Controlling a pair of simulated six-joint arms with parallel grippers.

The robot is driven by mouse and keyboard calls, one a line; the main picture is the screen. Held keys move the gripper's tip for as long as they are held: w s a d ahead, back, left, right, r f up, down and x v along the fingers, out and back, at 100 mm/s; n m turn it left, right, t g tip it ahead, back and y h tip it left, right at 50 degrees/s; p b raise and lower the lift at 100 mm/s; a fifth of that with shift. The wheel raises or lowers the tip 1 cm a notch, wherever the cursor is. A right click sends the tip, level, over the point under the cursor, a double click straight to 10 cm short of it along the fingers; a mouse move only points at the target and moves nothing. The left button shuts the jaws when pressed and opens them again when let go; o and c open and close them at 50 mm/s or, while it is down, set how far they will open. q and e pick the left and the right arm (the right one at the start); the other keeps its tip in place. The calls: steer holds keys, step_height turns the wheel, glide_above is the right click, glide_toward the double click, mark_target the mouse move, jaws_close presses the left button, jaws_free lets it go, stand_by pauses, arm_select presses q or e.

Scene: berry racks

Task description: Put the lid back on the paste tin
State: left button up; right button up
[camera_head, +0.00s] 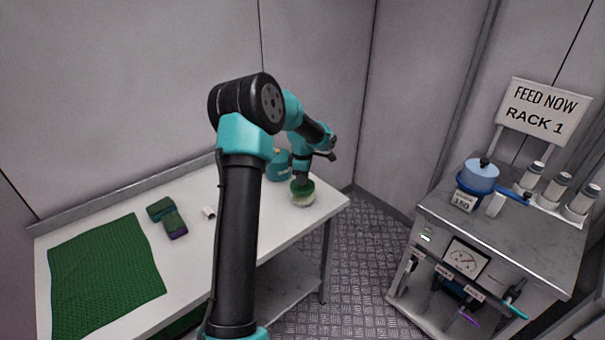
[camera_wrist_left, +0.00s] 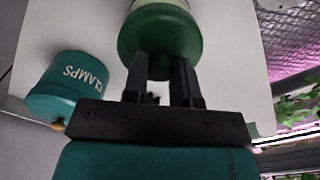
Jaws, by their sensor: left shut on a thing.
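The paste tin (camera_head: 304,200) is a small pale round tin near the right end of the white table. A dark green lid (camera_head: 301,187) sits at its top; in the left wrist view the green lid (camera_wrist_left: 159,42) is large, with the pale tin wall (camera_wrist_left: 158,4) just beyond it. My left gripper (camera_head: 302,178) reaches down over the tin and is shut on the lid; its two dark fingers (camera_wrist_left: 163,60) meet the lid's near side. I cannot tell whether the lid is fully seated. My right gripper is not in view.
A teal tin marked CLAMPS (camera_wrist_left: 72,85) stands close beside the gripper; it also shows in the head view (camera_head: 277,166). A green mat (camera_head: 105,278), two green-topped blocks (camera_head: 168,218) and a small white item (camera_head: 209,212) lie leftward. A steel cart (camera_head: 500,228) stands apart at right.

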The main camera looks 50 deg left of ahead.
arm_select(q)
steer(key=shift+f, duration=1.95)
steer(key=shift+f, duration=0.15)
stand_by(0.6)
steer(key=o, duration=1.5)
steer(key=shift+c, duration=0.2)
steer(key=shift+r, duration=3.5)
jaws_close()
